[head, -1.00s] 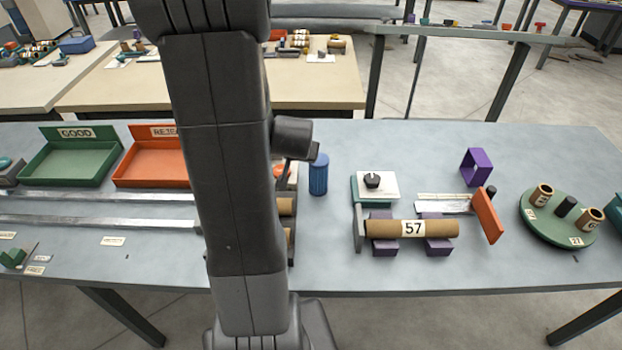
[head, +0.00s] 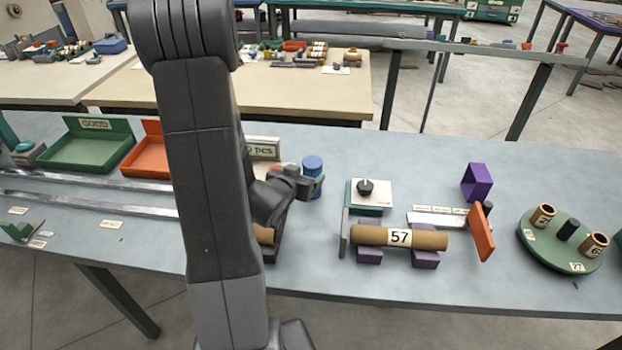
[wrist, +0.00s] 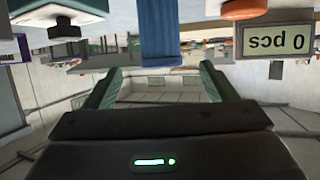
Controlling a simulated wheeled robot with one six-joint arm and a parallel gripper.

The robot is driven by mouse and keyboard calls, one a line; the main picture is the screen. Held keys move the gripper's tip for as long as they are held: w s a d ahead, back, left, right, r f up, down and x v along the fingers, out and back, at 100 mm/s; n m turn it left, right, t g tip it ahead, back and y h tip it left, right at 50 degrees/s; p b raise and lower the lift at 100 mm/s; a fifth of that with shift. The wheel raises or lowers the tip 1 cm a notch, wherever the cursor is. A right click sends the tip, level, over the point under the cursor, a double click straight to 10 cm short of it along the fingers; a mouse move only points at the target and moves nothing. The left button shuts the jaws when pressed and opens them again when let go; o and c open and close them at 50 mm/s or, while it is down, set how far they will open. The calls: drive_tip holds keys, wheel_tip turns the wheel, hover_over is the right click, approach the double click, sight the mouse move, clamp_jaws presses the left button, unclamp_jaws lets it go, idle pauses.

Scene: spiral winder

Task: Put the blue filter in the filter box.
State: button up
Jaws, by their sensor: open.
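The blue filter (head: 312,163) is an upright ridged cylinder on the grey table, just right of my arm. In the wrist view the blue filter (wrist: 160,35) shows upside down, beyond and between the finger lines. My gripper (head: 314,186) is at the filter's lower part in the head view, with a teal finger showing at its right side. In the wrist view my gripper (wrist: 160,84) is open, with nothing held between its two green fingers. I cannot tell whether the fingers touch the filter. I cannot make out a filter box for certain; my arm hides part of the table.
A "pcs" sign (head: 263,149) stands left of the filter. Right of it are a white-topped block (head: 373,190), a cardboard tube marked 57 (head: 365,236) on purple supports, a purple open frame (head: 477,181) and a green turntable (head: 550,258). Green and orange trays (head: 150,160) lie left.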

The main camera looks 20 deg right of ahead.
sight(314, 165)
drive_tip(key=shift+p+x, duration=0.95)
drive_tip(key=shift+x, duration=3.8)
drive_tip(key=shift+w, duration=0.1)
drive_tip(key=shift+r, duration=0.1)
drive_tip(key=c, duration=1.2)
